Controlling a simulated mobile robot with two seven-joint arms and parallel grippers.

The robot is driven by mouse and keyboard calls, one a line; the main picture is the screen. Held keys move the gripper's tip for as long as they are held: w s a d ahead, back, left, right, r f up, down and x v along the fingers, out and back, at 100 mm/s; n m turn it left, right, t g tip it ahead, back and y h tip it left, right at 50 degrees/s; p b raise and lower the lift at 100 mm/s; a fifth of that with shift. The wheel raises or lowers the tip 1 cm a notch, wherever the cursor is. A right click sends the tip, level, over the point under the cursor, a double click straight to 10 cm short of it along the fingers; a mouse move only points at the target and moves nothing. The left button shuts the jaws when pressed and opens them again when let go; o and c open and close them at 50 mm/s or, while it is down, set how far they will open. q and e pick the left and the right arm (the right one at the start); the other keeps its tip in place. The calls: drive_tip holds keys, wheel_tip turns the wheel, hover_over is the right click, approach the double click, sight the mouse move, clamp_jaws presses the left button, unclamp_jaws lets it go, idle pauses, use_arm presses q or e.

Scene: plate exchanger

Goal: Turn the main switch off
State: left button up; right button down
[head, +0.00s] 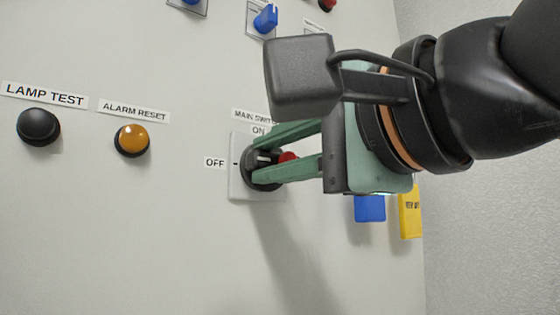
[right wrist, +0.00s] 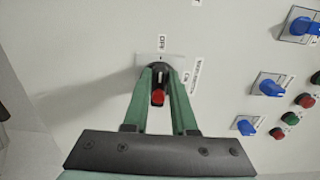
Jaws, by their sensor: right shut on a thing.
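The main switch (head: 250,171) is a round black rotary knob with a red grip on a pale square plate (head: 238,191). Its OFF label (head: 214,162) is to the left and its ON label (head: 259,130) above, partly covered. My right gripper (head: 272,158) is shut on the knob's grip, with one green finger on each side. The right wrist view shows the same grip (right wrist: 157,97) between the fingers. The grip lies in line with the OFF label (right wrist: 161,42): its pale mark faces OFF and its red end points away. My left gripper is not in view.
A black lamp test button (head: 38,126) and an amber alarm reset button (head: 132,140) are left of the switch. Blue rotary knobs (head: 265,18) are above. A blue tag (head: 370,208) and a yellow tag (head: 410,212) hang near the panel's right edge. The panel below is clear.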

idle(0.5)
drive_tip(key=c, duration=0.7)
unclamp_jaws()
drive_tip(key=shift+s, duration=0.1)
drive_tip(key=b+v, duration=0.2)
drive_tip(key=v, duration=1)
drive_tip(key=shift+s+d, duration=0.1)
drive_tip(key=shift+s, duration=0.1)
